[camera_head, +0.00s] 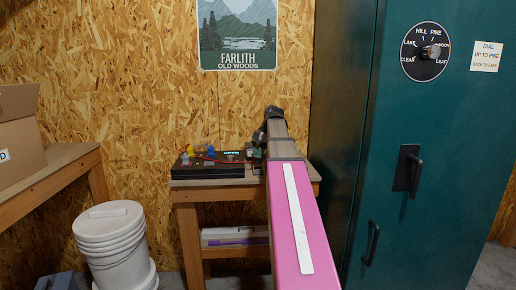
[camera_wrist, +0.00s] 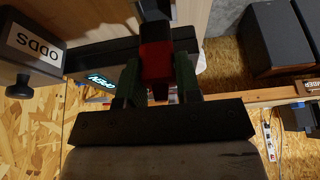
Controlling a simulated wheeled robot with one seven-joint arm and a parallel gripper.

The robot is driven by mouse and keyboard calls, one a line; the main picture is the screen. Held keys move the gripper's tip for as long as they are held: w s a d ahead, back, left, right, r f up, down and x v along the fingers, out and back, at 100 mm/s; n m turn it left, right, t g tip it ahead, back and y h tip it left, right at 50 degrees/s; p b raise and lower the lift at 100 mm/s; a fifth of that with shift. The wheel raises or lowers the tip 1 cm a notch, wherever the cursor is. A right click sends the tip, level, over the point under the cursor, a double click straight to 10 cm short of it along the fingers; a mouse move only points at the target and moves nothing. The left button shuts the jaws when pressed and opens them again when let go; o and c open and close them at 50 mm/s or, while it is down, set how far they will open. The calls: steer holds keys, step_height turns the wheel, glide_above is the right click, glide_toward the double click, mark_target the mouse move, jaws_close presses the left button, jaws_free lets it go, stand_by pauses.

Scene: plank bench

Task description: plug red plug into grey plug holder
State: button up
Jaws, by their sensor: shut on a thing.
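In the wrist view my gripper (camera_wrist: 157,82) has its two dark green fingers shut on the red plug (camera_wrist: 155,58), which sits upright in the picture between them. A dark piece shows just beyond the plug's far end; I cannot tell whether it touches the plug. In the head view my gripper (camera_head: 259,142) is at the right end of a black panel (camera_head: 215,172) on the small wooden bench, and my arm hides much of it. Small yellow, blue and grey pieces and a red cable (camera_head: 208,158) are on the panel. I cannot say surely which piece is the grey plug holder.
A lit sign (camera_head: 234,153) stands on the panel; it also shows in the wrist view (camera_wrist: 100,84). A tall green cabinet (camera_head: 430,190) stands close on the right. White buckets (camera_head: 112,240) and a side bench with a cardboard box (camera_head: 18,140) are at left.

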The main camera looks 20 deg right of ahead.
mark_target(258, 161)
steer(key=shift+f, duration=0.6)
steer(key=shift+f, duration=1.65)
stand_by(1.0)
steer(key=o, duration=1)
steer(key=v, duration=1)
steer(key=shift+d+r, duration=0.2)
steer(key=shift+r, duration=0.15)
steer(key=shift+s, duration=0.1)
